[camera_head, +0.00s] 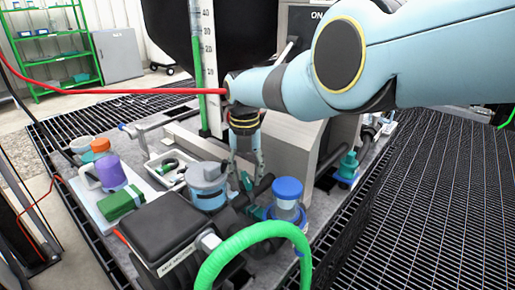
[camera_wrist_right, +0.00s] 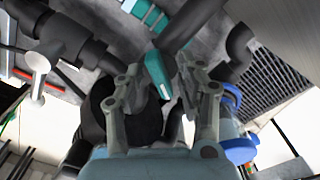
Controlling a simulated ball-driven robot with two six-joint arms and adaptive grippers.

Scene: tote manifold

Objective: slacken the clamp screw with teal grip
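A teal grip (camera_head: 247,181) shows between the fingertips of my right gripper (camera_head: 246,176) in the head view, among dark pipes near the middle of the bench. In the right wrist view a teal grip (camera_wrist_right: 157,72) lies just beyond my right gripper (camera_wrist_right: 170,90), closer to its left finger. The fingers are spread with a gap between them. I cannot tell whether either finger touches the grip. The screw's shaft and clamp are not clear. My left gripper is in neither view.
A grey-blue canister (camera_head: 207,184) stands left of the gripper, and a blue-capped clear container (camera_head: 287,197) to the right. A thick green hose (camera_head: 255,234) arches in front. Another teal valve part (camera_head: 349,161) sits at right. A white tray (camera_head: 171,166) is behind the canister.

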